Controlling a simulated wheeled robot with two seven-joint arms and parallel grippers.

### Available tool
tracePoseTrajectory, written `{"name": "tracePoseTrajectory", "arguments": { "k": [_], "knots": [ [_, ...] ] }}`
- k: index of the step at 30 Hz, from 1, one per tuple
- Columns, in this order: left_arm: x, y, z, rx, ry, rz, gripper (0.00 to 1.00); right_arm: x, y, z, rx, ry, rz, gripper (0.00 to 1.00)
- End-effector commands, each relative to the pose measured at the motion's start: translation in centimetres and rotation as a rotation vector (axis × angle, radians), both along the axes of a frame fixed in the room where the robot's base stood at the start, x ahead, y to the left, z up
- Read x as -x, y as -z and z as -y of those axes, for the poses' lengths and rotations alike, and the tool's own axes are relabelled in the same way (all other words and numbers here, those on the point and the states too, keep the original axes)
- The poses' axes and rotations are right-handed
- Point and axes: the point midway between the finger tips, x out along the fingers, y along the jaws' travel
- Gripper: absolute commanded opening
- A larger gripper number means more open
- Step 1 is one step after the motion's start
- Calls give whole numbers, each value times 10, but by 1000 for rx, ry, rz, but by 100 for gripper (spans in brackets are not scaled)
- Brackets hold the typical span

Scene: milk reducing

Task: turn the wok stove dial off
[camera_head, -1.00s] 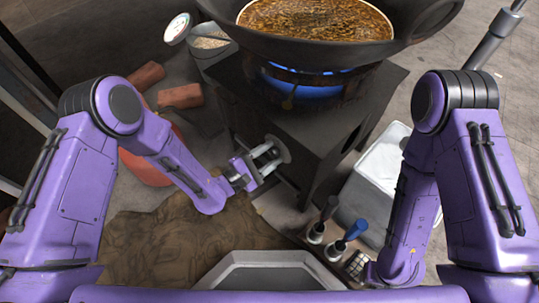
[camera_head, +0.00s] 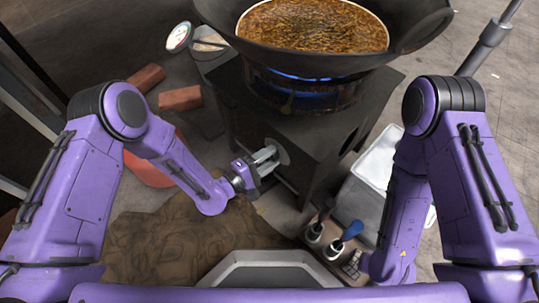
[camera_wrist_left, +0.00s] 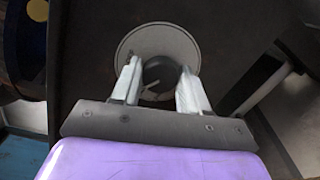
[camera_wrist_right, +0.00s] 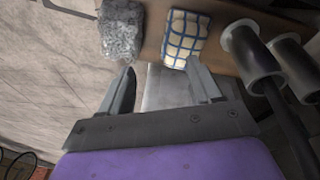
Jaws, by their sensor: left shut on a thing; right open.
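The stove (camera_head: 315,155) is a dark block with a large black wok (camera_head: 418,25) of brown liquid on top. A thin blue flame (camera_head: 300,77) shows under the wok. The dial, a dark round knob (camera_wrist_left: 158,76) on a pale disc, is on the stove's side. The disc also shows in the head view (camera_head: 282,151). My left gripper (camera_head: 270,154) is shut on the dial, one finger on each side; it shows close in the left wrist view (camera_wrist_left: 155,82). My right gripper (camera_wrist_right: 160,70) is open and empty above a rack, low at the right.
A wooden rack with dark-handled and blue-handled tools (camera_head: 345,236) and a checkered block (camera_wrist_right: 186,38) lies under my right gripper. A white box (camera_head: 370,185) stands right of the stove. Bricks (camera_head: 180,98) and a brown cloth (camera_head: 180,245) lie left.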

Motion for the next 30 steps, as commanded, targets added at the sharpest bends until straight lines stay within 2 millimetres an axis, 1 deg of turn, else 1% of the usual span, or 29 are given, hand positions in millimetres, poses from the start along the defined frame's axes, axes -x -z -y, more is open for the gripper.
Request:
{"name": "tracePoseTrajectory", "arguments": {
  "k": [1, 14, 24, 30],
  "knots": [
    [-1, -3, -1, -30, -5, 31, 14, -2, -5, 0, 6, 16, 18, 64],
    [-1, -3, -1, -319, -5, 321, 14, -18, -25, 5, 65, 140, 186, 64],
    [-2, -3, -1, -523, -8, 524, 14, -20, -35, 6, 68, 141, 189, 64],
    [-2, -3, -1, -604, -9, 608, 14, -20, -35, 9, 52, 142, 188, 64]
  ]
}}
